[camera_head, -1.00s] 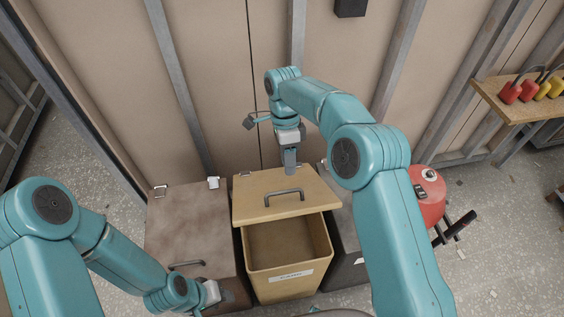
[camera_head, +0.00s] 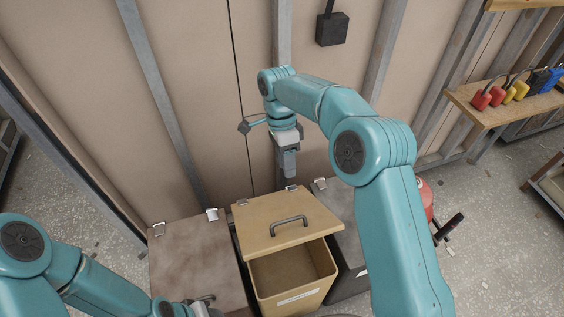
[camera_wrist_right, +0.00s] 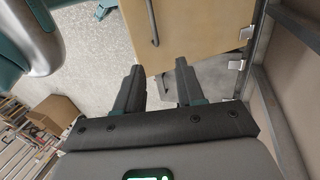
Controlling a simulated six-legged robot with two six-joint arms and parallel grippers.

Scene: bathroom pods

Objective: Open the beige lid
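The beige lid (camera_head: 262,224) is raised at an angle over its beige bin (camera_head: 298,297), with the bin's inside showing beneath its front edge. A grey handle (camera_head: 289,220) is on its top, and its hinges are at the back. The lid also shows in the right wrist view (camera_wrist_right: 200,25), beyond the fingers. My right gripper (camera_wrist_right: 160,72) is open and empty; in the head view it hangs by the wall, behind the lid and apart from it. My left gripper (camera_head: 203,309) is at the bottom edge over the brown lid, partly cut off; its fingers are unclear.
A closed brown lid (camera_head: 190,262) is left of the beige bin, and a dark grey bin (camera_head: 347,250) is right of it. A red rounded object (camera_head: 427,202) is farther right, partly behind my arm. A shelf (camera_head: 500,108) holds several coloured padlocks. The wall stands close behind the bins.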

